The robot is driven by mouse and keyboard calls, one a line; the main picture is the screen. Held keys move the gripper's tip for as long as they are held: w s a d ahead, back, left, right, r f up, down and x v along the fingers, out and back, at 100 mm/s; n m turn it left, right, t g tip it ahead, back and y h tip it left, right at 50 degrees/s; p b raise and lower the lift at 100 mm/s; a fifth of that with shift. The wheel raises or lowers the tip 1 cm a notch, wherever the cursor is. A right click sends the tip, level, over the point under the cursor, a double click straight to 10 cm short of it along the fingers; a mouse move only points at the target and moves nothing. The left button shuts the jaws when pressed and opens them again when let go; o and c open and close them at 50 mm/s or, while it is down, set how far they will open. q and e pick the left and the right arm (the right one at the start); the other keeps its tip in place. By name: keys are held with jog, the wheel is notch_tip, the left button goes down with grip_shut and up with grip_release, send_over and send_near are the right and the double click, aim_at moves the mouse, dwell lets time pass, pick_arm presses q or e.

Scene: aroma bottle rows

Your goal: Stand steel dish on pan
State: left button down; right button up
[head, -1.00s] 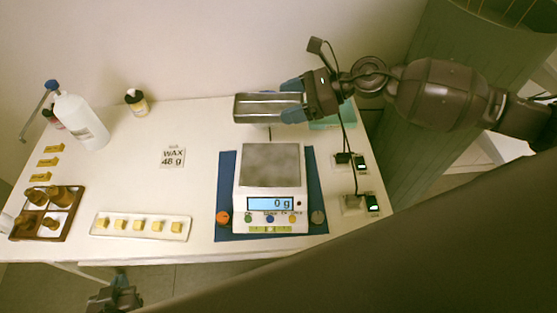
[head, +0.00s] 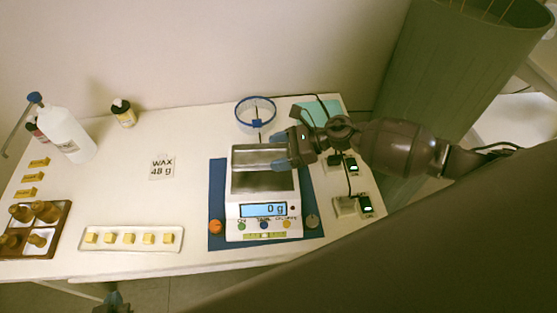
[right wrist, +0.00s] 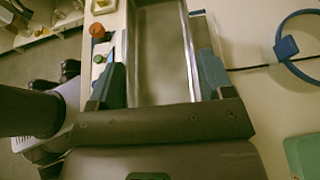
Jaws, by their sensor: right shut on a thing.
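The steel dish (head: 250,158) is a shallow rectangular metal tray, held level over the back part of the scale's pan (head: 264,184). In the right wrist view the dish (right wrist: 163,55) reaches out between the two fingers. My right gripper (head: 281,151) is shut on the dish at its right end. The white scale (head: 234,208) stands on a blue mat and its display reads 0 g. Whether the dish touches the pan is hard to tell. My left gripper (head: 113,302) is mostly cut off at the bottom edge, below the table.
A blue-rimmed ring (head: 256,113) stands behind the scale. A white tray of yellow cubes (head: 130,238), a brown bottle rack (head: 36,230) and a white wash bottle (head: 67,136) are at left. Black devices with cables (head: 352,187) lie right of the scale.

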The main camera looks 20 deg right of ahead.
jog(key=shift+f, duration=1.95)
jog(key=shift+f+b, duration=0.1)
jog(key=shift+b, duration=0.2)
jog(key=shift+f, duration=0.1)
jog(key=o, duration=0.9)
jog(key=shift+o, duration=0.2)
jog(key=shift+r, duration=0.3)
jog(key=b+v, duration=0.1)
jog(key=v, duration=1.1)
